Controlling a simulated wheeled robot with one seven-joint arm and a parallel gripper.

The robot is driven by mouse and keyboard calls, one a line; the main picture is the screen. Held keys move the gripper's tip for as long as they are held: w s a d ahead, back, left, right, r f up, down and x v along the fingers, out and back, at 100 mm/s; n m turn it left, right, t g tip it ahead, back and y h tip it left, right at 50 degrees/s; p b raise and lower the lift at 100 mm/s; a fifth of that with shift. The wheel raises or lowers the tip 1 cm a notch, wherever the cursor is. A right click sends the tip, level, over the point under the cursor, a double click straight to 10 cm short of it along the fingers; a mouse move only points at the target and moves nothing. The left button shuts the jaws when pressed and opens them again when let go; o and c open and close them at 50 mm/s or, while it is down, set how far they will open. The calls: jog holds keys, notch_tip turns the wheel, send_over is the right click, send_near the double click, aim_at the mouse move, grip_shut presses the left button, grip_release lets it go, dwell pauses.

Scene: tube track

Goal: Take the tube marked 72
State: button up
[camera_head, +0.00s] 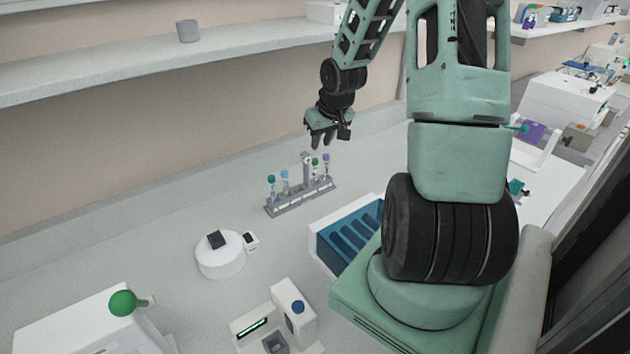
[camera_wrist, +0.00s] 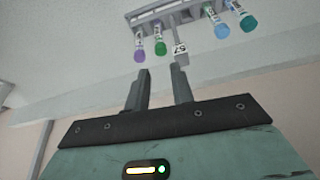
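A grey rack (camera_head: 301,199) on the bench holds upright tubes capped teal (camera_head: 271,178), light blue (camera_head: 284,174), green (camera_head: 315,162) and purple (camera_head: 326,157). A taller grey post (camera_head: 305,170) stands mid-rack. In the wrist view the order is reversed: purple (camera_wrist: 139,56), green (camera_wrist: 160,48), light blue (camera_wrist: 222,31), teal (camera_wrist: 248,23). A small white tag (camera_wrist: 179,49) mid-rack there carries digits that look like 57. The tubes' own marks are too small to read. My gripper (camera_head: 325,139) is above and behind the rack, apart from it. Its fingers (camera_wrist: 161,75) are parted and empty.
A blue slotted box (camera_head: 350,235) stands right of the rack. A round white device (camera_head: 220,258) and a white device with a blue button (camera_head: 294,307) stand nearer. A shelf (camera_head: 130,68) runs along the wall above. The bench left of the rack is clear.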

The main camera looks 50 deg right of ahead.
aim_at(315, 160)
jog(key=x, duration=0.4)
jog(key=shift+s+a+f, duration=0.1)
jog(key=shift+s+a, duration=0.05)
jog(key=shift+s, duration=0.05)
jog(key=shift+x, duration=0.9)
jog(key=shift+a+f+p, duration=0.15)
jog(key=shift+f+p, duration=0.15)
jog(key=shift+p, duration=0.2)
jog(key=shift+x, duration=1.55)
jog(key=shift+w, duration=0.1)
jog(key=shift+r, duration=0.1)
jog(key=c, duration=0.5)
